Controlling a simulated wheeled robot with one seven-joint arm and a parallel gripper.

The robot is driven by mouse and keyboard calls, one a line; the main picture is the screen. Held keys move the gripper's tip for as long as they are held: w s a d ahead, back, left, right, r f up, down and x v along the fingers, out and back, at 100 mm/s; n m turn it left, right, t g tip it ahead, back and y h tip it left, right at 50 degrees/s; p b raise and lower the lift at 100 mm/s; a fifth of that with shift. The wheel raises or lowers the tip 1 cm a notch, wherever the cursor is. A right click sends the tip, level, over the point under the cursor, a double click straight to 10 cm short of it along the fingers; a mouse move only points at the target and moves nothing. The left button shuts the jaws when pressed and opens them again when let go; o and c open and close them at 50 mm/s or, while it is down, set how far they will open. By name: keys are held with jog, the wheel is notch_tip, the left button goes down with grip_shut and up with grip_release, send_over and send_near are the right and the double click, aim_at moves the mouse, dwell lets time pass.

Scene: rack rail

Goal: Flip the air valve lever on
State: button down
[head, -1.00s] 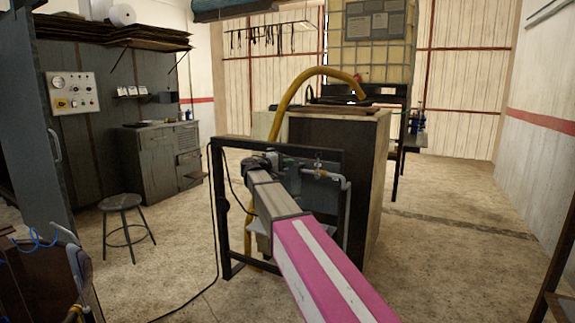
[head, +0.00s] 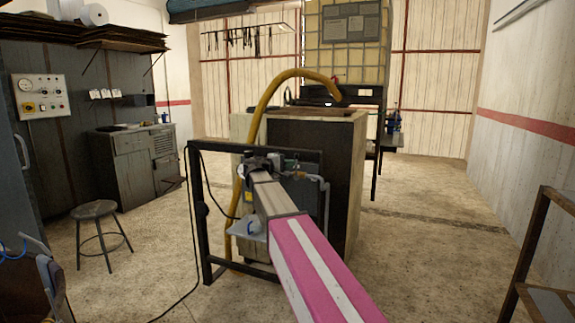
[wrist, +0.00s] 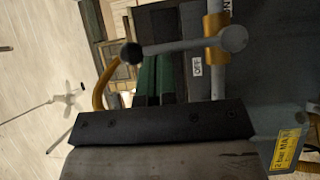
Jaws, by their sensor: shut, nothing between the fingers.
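The air valve lever (wrist: 185,47) is a grey bar with a black knob (wrist: 131,54) at its left end in the wrist view. It runs from a round grey hub (wrist: 233,39) and lies crosswise to the grey pipe. A yellow valve body (wrist: 215,42) sits at the hub. An OFF label (wrist: 196,66) is just below the bar, and part of an ON label (wrist: 226,10) is above the valve. My gripper (wrist: 158,72) is shut and empty, its green fingers just below the bar. Contact is unclear. In the head view my gripper (head: 262,160) hides the lever.
A black frame (head: 195,220) carries the pipework in front of a large box (head: 310,175) with a yellow hose (head: 262,110). A stool (head: 95,212) and a cabinet (head: 130,165) stand left. A rack (head: 530,245) is at the right edge. Floor right of the box is clear.

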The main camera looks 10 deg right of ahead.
jog(key=shift+s+d+r+m+y, duration=0.15)
jog(key=shift+s+d+m+y, duration=0.15)
jog(key=shift+m, duration=0.2)
jog(key=m+t+y, duration=0.3)
jog(key=m+y, duration=0.6)
jog(key=m, duration=0.1)
send_near(311, 176)
jog(key=w+d+f, duration=0.2)
jog(key=d+f, duration=0.1)
jog(key=shift+s+d, duration=0.15)
jog(key=shift+s, duration=0.05)
dwell(0.3)
jog(key=shift+f, duration=0.15)
jog(key=shift+d, duration=0.1)
dwell(0.5)
